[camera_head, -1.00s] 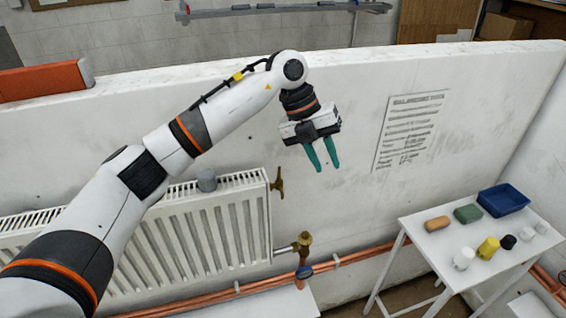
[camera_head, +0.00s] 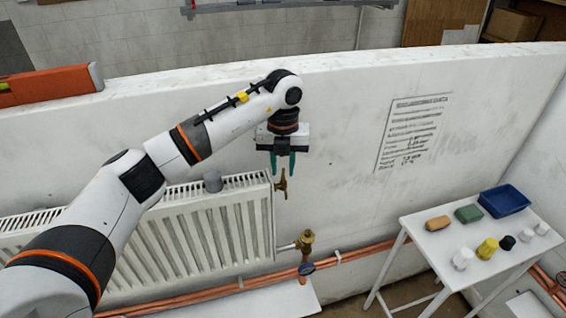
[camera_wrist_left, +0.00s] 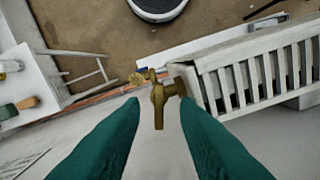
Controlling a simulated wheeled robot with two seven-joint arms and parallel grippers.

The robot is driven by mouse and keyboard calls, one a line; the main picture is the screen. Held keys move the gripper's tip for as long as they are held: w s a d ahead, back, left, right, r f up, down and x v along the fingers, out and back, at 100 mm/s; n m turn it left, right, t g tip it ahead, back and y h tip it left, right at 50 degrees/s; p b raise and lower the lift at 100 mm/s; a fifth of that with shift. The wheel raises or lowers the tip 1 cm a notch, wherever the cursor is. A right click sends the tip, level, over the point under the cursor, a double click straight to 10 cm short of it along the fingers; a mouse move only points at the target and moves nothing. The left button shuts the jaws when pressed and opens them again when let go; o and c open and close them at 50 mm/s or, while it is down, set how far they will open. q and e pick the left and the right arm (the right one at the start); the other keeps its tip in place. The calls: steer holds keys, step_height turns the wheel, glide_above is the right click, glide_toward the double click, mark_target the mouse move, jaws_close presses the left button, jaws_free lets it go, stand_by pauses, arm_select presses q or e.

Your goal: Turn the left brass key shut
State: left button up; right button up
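The brass key (camera_head: 281,184) sits at the upper right end of the white radiator (camera_head: 215,235). My left gripper (camera_head: 283,172) is just above it, pointing down. In the left wrist view the brass key (camera_wrist_left: 160,98) shows between the two green fingers (camera_wrist_left: 158,112), which are open and apart from it on both sides. The key's flat handle points toward the bottom of that view. A brass valve (camera_head: 305,240) is on the pipe at the radiator's lower right. My right gripper is not in view.
A white table (camera_head: 420,235) at the right holds a blue tray (camera_head: 503,200), sponges and several small pots. Copper pipes (camera_head: 345,256) run low along the wall. An orange level (camera_head: 45,87) lies on the wall ledge.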

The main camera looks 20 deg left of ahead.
arm_select(q)
steer(key=shift+f, duration=0.55)
jaws_close()
